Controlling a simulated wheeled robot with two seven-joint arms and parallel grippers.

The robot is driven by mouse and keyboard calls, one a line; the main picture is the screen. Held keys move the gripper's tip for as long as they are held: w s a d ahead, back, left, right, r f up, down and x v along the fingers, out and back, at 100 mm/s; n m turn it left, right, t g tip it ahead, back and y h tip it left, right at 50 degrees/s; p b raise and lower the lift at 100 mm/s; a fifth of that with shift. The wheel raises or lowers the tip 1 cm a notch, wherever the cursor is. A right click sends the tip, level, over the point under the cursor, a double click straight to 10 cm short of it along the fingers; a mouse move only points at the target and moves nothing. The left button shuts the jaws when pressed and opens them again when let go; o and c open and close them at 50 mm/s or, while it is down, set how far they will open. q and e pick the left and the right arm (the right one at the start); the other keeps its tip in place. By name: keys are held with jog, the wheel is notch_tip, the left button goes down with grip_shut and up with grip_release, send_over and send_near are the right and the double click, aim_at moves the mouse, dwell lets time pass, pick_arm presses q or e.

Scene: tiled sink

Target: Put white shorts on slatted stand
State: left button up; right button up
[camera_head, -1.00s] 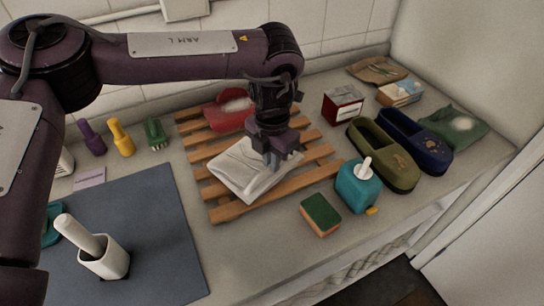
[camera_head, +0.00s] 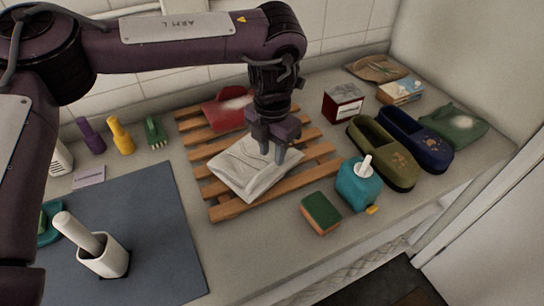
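The white shorts (camera_head: 250,170) lie folded on the slatted stand (camera_head: 228,211), over its middle and front slats. The stand is made of light wooden slats on the counter. My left gripper (camera_head: 272,157) points down just above the right back part of the shorts. Its two fingers are apart, with a gap between them, and I see no cloth held in it. The fingers hide a small part of the shorts' edge. My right gripper is not in view.
A red item (camera_head: 228,110) lies on the stand's back part. A teal dispenser (camera_head: 358,187), a sponge (camera_head: 321,213), a red box (camera_head: 343,103) and shoes (camera_head: 381,155) stand to the right. A blue-grey mat (camera_head: 150,245) with a brush holder (camera_head: 104,258) lies left.

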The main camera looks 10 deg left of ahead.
pick_arm(q)
notch_tip(320, 180, up, 10)
jog(key=shift+f+p, duration=0.2)
jog(key=shift+p, duration=0.1)
dwell(0.3)
